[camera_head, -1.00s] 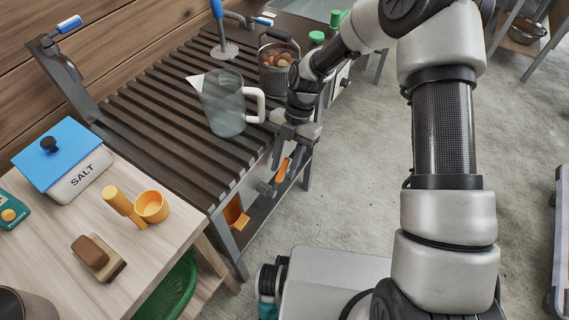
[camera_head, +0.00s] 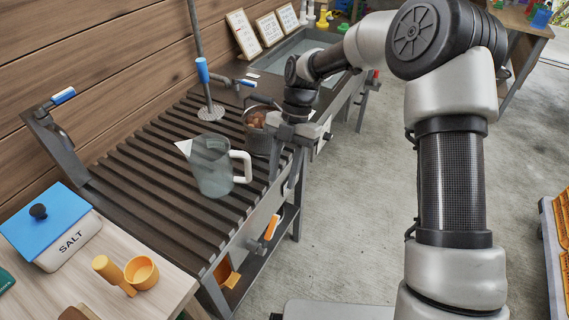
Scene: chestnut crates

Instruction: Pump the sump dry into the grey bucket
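My gripper (camera_head: 288,168) hangs at the front edge of the slatted bench, pointing down, beside a metal pail. Its fingers look apart with nothing between them. The grey metal pail (camera_head: 257,137) stands on the slats with brown chestnuts in it; my gripper and wrist partly cover it. I see no other grey bucket. A metal pipe with a blue-handled lever (camera_head: 202,72) rises from a perforated round foot (camera_head: 211,113) on the slats. A sink basin (camera_head: 325,42) lies behind my arm; its contents are unclear.
A clear jug (camera_head: 212,168) with a white handle stands on the slats. An orange handle (camera_head: 271,227) sits at the bench front, below my gripper. A salt box (camera_head: 62,240) and yellow cup (camera_head: 141,272) are at lower left. Grey floor (camera_head: 355,200) is open to the right.

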